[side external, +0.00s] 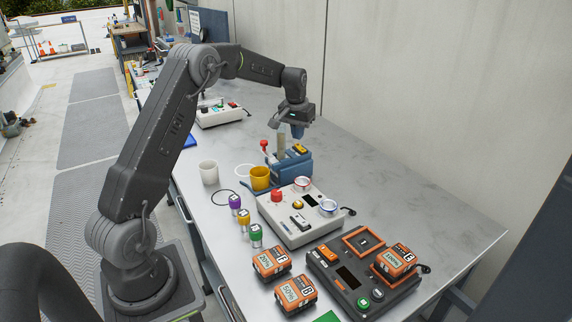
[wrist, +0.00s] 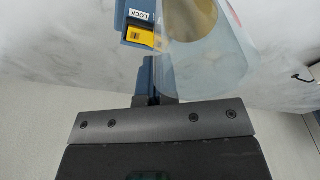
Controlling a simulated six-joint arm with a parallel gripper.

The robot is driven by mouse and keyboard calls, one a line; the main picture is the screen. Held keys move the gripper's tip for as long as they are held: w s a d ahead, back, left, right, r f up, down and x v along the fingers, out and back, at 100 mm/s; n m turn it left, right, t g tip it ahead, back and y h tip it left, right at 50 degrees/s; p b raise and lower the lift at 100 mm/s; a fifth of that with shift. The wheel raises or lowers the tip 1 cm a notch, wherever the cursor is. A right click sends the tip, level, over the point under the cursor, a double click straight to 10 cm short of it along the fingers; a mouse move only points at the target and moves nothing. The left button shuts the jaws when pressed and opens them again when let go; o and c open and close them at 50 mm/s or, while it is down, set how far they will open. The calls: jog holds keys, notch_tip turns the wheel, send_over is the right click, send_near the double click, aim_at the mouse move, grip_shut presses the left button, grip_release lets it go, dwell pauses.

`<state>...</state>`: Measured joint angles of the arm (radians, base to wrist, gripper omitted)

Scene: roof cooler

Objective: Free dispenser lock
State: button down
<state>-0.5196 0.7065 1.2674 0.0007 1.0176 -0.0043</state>
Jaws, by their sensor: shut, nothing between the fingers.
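The dispenser (side external: 289,168) is a blue unit with a clear upright part, standing on the table beneath my gripper. Its lock (side external: 299,149) is a yellow piece on the top. In the wrist view the yellow lock (wrist: 142,37) sits in a blue housing under a white label reading LOCK (wrist: 139,15). A translucent container (wrist: 195,45) stands to its right and fills part of that view. My gripper (side external: 297,131) is shut and empty, pointing down above the dispenser. In the wrist view my fingertips (wrist: 155,86) are below the lock in the picture, apart from it.
A yellow cup (side external: 260,179) and a white cup (side external: 208,173) stand left of the dispenser. A grey control box (side external: 290,229) with knobs is in front. Orange battery packs (side external: 270,263) and a dark charger (side external: 360,292) are nearer. The table's right side is clear beside the wall.

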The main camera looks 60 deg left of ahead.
jog(key=shift+f, duration=1.4)
dwell(1.0)
jog(key=shift+r, duration=3.55)
jog(key=s+d+r+m+t, duration=0.1)
jog(key=s+d+r, duration=0.5)
jog(key=d, duration=0.3)
jog(key=s+d+r+m+t, duration=0.1)
jog(key=s+d+r+m, duration=0.1)
jog(key=s+d+r, duration=0.5)
jog(key=s+d+f+m+t, duration=0.1)
jog(key=s+d+f, duration=0.1)
jog(key=s+d, duration=0.4)
jog(key=s+d+f+m+t, duration=0.1)
jog(key=s+d+f+m, duration=0.1)
jog(key=s+d, duration=0.4)
jog(key=s+f, duration=0.1)
jog(key=s, duration=0.4)
jog(key=shift+s+d+f+h, duration=0.25)
jog(key=shift+s+f+h, duration=0.05)
jog(key=shift+s+h, duration=0.1)
